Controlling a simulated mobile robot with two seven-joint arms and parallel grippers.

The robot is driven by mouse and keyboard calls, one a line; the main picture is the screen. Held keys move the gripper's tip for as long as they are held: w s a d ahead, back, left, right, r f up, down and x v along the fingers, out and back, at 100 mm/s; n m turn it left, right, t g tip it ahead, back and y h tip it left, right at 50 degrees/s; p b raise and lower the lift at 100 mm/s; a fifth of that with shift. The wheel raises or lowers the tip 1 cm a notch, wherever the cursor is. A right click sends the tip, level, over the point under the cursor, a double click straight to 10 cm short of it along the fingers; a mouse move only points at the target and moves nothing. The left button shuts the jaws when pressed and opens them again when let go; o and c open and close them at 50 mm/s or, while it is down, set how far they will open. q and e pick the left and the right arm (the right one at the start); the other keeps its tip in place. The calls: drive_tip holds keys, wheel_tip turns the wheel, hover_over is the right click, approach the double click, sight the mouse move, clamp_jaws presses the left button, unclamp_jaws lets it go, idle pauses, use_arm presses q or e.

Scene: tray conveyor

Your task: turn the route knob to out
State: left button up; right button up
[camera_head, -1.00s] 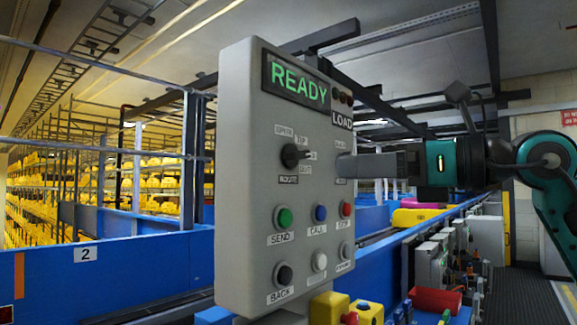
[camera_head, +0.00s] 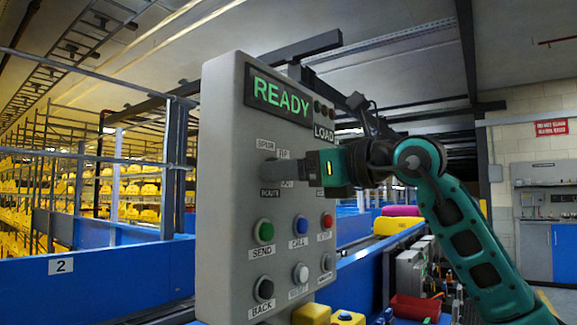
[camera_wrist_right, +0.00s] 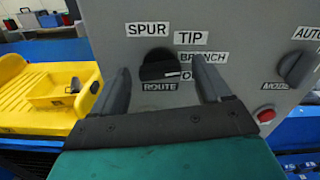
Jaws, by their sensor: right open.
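The black route knob (camera_wrist_right: 158,66) is on the grey control panel (camera_head: 222,225), above the ROUTE label. In the right wrist view SPUR is at its upper left, TIP at its upper right, BRANCH at its right, and a partly hidden label starting with O at its lower right. A white mark on the knob points right, near BRANCH. My right gripper (camera_head: 266,171) is open at the panel, and in the right wrist view its fingers (camera_wrist_right: 161,68) stand either side of the knob. Contact cannot be told. My left gripper is not in view.
The panel's display (camera_head: 281,95) reads READY, with a LOAD label below. Buttons sit under the knob, including a green SEND button (camera_head: 264,231). A MODE knob (camera_wrist_right: 298,66) and a red button (camera_wrist_right: 265,114) are close right of my gripper. A yellow tray (camera_wrist_right: 35,95) is at left.

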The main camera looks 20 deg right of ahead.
drive_tip(key=shift+w+a, duration=0.25)
drive_tip(key=shift+w, duration=0.05)
drive_tip(key=shift+c, duration=0.2)
drive_tip(key=c, duration=1)
